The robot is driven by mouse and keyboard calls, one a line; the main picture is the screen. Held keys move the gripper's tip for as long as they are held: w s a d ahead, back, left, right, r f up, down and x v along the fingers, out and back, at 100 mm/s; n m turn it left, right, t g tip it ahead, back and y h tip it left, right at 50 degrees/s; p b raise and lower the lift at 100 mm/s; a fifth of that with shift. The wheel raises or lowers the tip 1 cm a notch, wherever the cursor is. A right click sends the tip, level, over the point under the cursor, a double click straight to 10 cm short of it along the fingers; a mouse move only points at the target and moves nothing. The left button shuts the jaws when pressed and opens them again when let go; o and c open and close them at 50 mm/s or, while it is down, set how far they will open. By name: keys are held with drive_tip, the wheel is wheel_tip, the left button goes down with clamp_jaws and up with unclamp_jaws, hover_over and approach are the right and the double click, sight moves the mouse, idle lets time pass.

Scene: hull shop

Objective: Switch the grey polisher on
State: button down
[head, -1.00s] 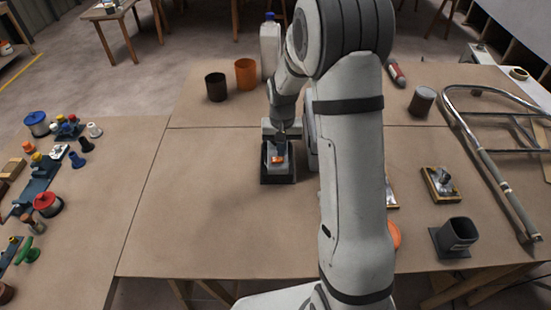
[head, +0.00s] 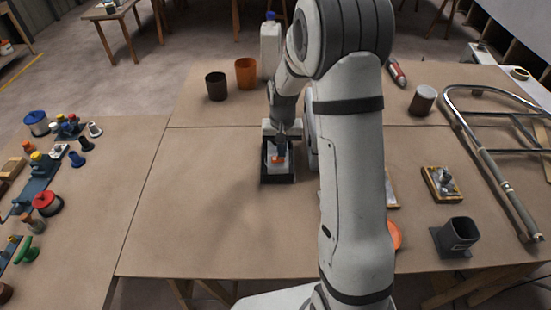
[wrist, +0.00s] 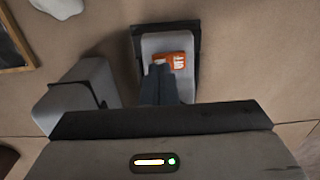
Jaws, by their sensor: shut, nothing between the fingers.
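The grey polisher (head: 270,172) sits on the table in the head view, a light grey body with a black surround. An orange switch (head: 278,159) with pale markings is on its top face. In the wrist view the polisher (wrist: 152,44) lies ahead of the fingers, and its orange switch (wrist: 176,60) is partly covered by them. My gripper (head: 280,151) is shut and empty, pointing down at the switch. In the wrist view my gripper's fingertips (wrist: 160,70) are at the switch's near edge. I cannot tell whether they touch it or which way it is set.
A grey box-like thing (wrist: 75,105) stands close left of the fingers in the wrist view. A dark cup (head: 216,88), an orange cup (head: 246,74) and a white jug (head: 270,48) stand behind the polisher. The table's front left is clear. My arm hides part of the right side.

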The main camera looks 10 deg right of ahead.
drive_tip(key=shift+f+b, duration=0.5)
drive_tip(key=shift+f, duration=0.2)
drive_tip(key=shift+r, duration=0.15)
drive_tip(key=shift+r+p, duration=2.15)
drive_tip(key=shift+r, duration=1.25)
drive_tip(key=s+r+n+t, duration=0.1)
drive_tip(key=s+r, duration=0.9)
drive_tip(key=r, duration=0.1)
drive_tip(key=s+r+t, duration=0.1)
drive_tip(key=s+r, duration=0.1)
drive_tip(key=s, duration=0.5)
drive_tip(key=s+r+n+t, duration=0.1)
drive_tip(key=s+r, duration=0.2)
drive_tip(key=s, duration=0.5)
drive_tip(key=shift+r, duration=0.25)
